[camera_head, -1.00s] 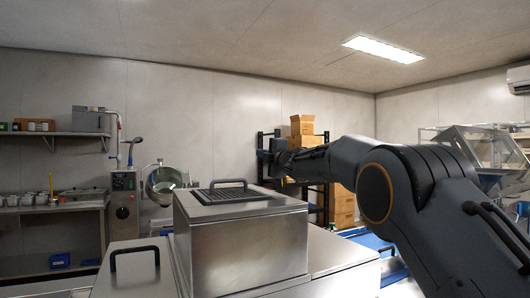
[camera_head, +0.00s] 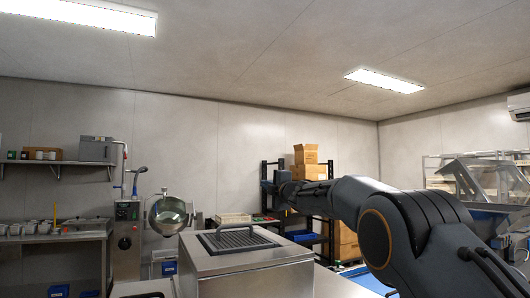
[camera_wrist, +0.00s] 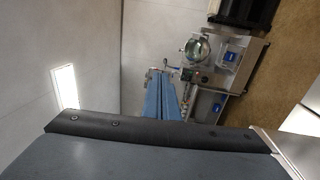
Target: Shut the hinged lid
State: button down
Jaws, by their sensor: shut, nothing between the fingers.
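A round, shiny steel piece (camera_head: 168,215) stands tilted on the bowl machine (camera_head: 127,235) by the far wall; whether this face is the raised lid or the bowl itself I cannot tell. It also shows in the wrist view (camera_wrist: 196,49), with the machine turned sideways. My gripper (camera_head: 270,187) reaches out to the right of the machine in the head view, beyond the steel box, and is small there. In the wrist view its blue-grey fingers (camera_wrist: 161,78) are together and empty. They appear apart from the round piece. The hinge is too small to make out.
A steel box (camera_head: 250,280) with a grille and black handle stands in front, left of my arm. A wall shelf (camera_head: 60,163) and counter (camera_head: 50,240) are at left. A black rack with cartons (camera_head: 306,155) stands behind my gripper. Steel frames (camera_head: 480,180) are at right.

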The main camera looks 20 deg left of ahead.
notch_tip(320, 180, up, 10)
jog(key=p, duration=0.5)
jog(key=shift+r, duration=0.15)
